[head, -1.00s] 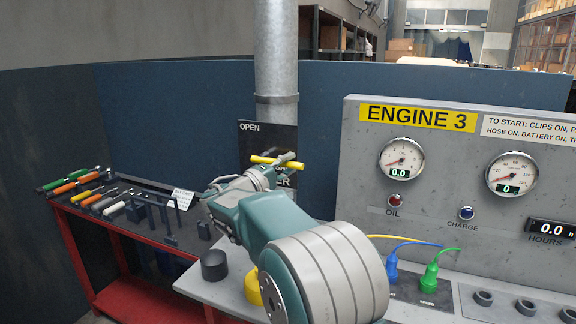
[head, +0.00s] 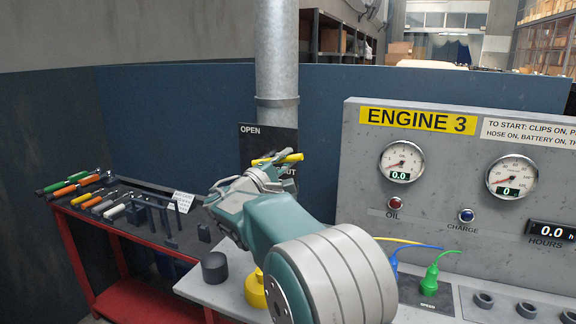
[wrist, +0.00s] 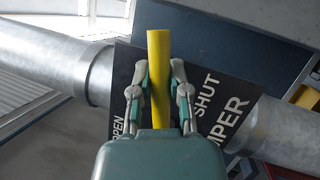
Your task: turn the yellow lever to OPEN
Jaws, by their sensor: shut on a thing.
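The yellow lever (head: 288,158) is in front of a dark plate (head: 270,137) on the vertical metal pipe. The plate reads OPEN at its upper left, and the end of SHUT shows at its lower right. In the head view the lever lies near level, its right end a little higher. My gripper (head: 262,172) is at the lever and partly covers it. In the wrist view my gripper (wrist: 160,85) has one finger on each side of the lever (wrist: 159,60) and is shut on it. The lower end of the lever is hidden behind my gripper there.
A grey panel (head: 360,200) marked ENGINE 3, with gauges, stands to the right. A red bench (head: 120,232) with tools is at the left. A yellow object (head: 255,290) and a dark cylinder (head: 214,267) stand on the grey surface below my arm.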

